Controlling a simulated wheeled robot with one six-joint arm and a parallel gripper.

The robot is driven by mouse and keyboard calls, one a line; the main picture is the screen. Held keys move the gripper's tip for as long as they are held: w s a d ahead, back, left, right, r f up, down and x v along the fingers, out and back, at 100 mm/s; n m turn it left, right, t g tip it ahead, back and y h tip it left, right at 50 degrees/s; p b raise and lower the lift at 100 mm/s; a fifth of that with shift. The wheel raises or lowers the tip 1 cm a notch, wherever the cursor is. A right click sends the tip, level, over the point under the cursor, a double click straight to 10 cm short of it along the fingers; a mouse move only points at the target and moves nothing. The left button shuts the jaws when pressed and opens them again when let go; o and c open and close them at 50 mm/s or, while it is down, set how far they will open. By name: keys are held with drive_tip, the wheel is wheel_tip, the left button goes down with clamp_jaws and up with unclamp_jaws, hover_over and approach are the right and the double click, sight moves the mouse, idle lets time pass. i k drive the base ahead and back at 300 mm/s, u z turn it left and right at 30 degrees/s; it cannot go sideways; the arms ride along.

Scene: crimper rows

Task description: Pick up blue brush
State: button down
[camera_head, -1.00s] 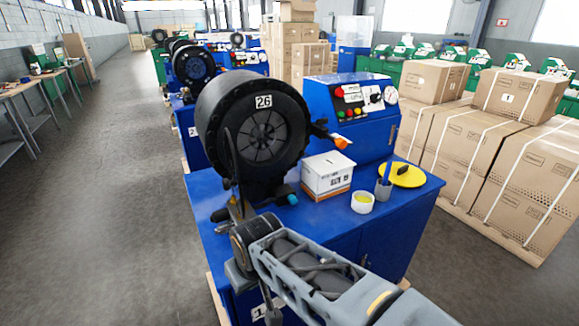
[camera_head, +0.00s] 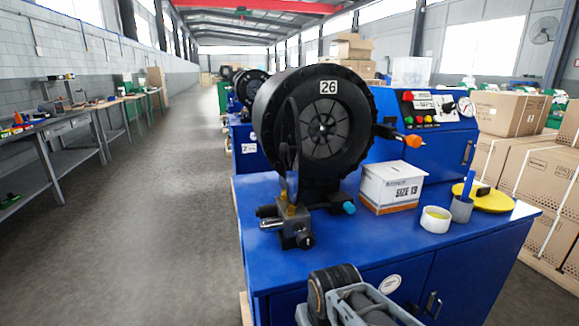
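The blue brush (camera_head: 469,184) stands nearly upright in a small grey cup (camera_head: 461,210) near the right end of the blue machine's top (camera_head: 400,237). Only its blue handle shows above the rim; its lower part is hidden in the cup. Part of my arm (camera_head: 355,300) shows at the bottom edge, in front of the machine and well left of the cup. My gripper is not in view, so I cannot see its fingers.
A white tape roll (camera_head: 435,219) stands just left of the cup, and a yellow disc (camera_head: 484,197) lies behind it to the right. A white box (camera_head: 391,188) sits further left, beside the black crimper head (camera_head: 312,125). Cartons (camera_head: 540,180) stand at the right.

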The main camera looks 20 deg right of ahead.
sight(469, 182)
drive_tip(key=z, duration=1.65)
